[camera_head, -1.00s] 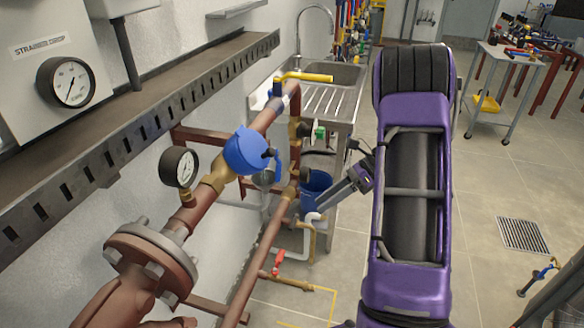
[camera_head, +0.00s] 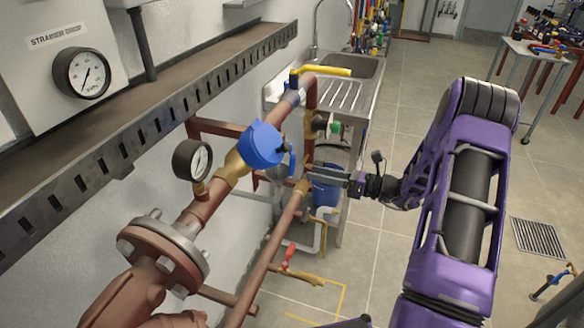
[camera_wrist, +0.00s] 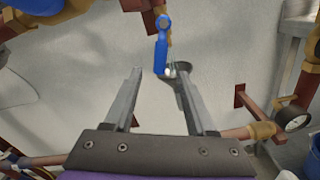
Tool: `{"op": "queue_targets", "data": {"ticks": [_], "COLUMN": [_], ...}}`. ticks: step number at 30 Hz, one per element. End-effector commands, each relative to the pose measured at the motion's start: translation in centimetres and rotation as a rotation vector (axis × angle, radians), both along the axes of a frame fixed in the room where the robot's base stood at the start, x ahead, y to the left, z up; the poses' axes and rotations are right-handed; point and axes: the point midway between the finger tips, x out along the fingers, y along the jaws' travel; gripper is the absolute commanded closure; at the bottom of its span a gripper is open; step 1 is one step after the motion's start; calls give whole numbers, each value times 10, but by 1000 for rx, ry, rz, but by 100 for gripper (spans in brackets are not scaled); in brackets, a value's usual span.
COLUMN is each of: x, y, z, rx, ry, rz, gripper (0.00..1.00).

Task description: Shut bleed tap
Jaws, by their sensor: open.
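A blue lever handle (camera_head: 292,162) hangs beside the large blue strainer cap (camera_head: 263,145) on the pipe. The handle also shows upright in the wrist view (camera_wrist: 162,45), just beyond my fingertips and between their lines. A red-handled tap (camera_head: 289,254) sits on a low brass branch. A yellow lever (camera_head: 325,71) lies across the upper pipe near the sink. No label shows which one is the bleed tap. My gripper (camera_head: 312,171) is open with nothing visible in it, right of the blue handle. Its two fingers (camera_wrist: 152,78) show apart in the wrist view.
A copper pipe (camera_head: 262,268) runs diagonally below my gripper. A blue bucket (camera_head: 325,190) stands behind and below it. A gauge (camera_head: 192,160) sticks up left of the strainer. A slotted metal rail (camera_head: 150,132) runs along the wall.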

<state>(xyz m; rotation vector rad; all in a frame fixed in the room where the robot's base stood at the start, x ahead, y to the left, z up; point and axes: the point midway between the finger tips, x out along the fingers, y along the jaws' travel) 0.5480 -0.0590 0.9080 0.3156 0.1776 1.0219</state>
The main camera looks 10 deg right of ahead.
Motion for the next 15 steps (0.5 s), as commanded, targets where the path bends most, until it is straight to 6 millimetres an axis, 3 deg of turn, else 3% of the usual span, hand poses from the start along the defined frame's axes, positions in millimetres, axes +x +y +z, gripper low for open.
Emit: {"op": "queue_targets", "data": {"ticks": [6,15], "x": [23,40], "y": [40,66], "z": [0,0], "rx": [-1,-2], "ry": [0,0], "rz": [3,1], "gripper": [44,44]}}
